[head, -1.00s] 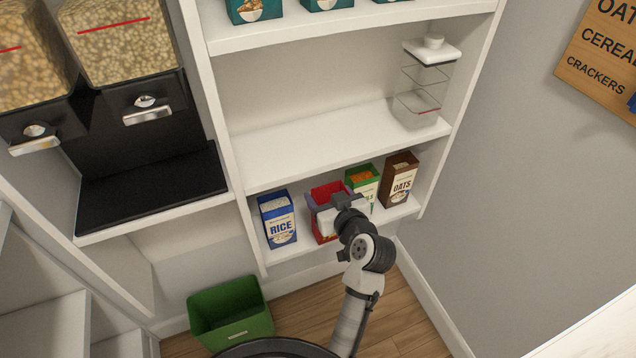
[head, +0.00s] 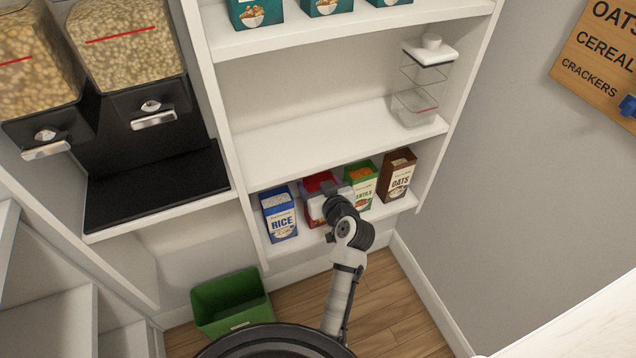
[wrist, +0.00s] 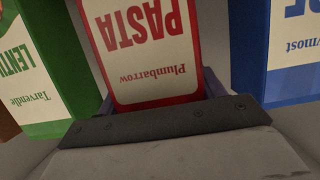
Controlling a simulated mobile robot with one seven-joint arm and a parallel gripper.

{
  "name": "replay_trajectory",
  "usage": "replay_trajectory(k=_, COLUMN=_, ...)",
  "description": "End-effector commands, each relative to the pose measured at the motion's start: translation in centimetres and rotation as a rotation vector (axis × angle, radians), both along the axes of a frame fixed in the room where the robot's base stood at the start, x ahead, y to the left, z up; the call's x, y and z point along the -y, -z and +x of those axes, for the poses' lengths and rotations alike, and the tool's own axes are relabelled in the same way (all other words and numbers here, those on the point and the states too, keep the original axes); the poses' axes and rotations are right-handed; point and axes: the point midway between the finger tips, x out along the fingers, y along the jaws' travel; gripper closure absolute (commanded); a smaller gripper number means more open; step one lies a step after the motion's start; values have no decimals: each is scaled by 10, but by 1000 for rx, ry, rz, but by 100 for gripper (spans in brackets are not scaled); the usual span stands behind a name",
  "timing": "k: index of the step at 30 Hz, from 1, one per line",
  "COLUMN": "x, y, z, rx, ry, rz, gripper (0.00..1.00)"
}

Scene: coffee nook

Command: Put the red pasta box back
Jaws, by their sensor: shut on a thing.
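The red pasta box (head: 322,183) stands on the lowest shelf between the blue rice box (head: 279,214) and the green lentils box (head: 362,184). In the head view my gripper (head: 325,204) is in front of it and hides much of its front. In the wrist view the pasta box (wrist: 141,48) shows upside down, with its label facing the camera. My gripper (wrist: 160,118) is shut on the box, with a finger on either side. The rice box (wrist: 291,52) and lentils box (wrist: 48,62) flank it with gaps. Whether its base touches the shelf is hidden.
A brown oats box (head: 398,175) stands at the right end of the lowest shelf (head: 292,245). The middle shelf above (head: 310,140) is mostly bare, with a clear container (head: 418,98) at its right. A green bin (head: 233,303) stands on the floor.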

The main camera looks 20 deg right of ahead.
Motion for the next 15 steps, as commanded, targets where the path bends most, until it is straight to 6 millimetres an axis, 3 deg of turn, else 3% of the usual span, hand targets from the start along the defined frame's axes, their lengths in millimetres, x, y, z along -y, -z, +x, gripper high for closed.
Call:
replay_trajectory(k=1, x=0, y=3, z=0, rx=1, ry=0, rz=0, gripper=76)
replay_trajectory(k=2, x=0, y=3, z=0, rx=0, ry=0, rz=0, gripper=31)
replay_trajectory(k=6, x=0, y=2, z=0, rx=0, ry=0, rz=0, gripper=13)
replay_trajectory(k=15, x=0, y=1, z=0, rx=0, ry=0, rz=0, gripper=10)
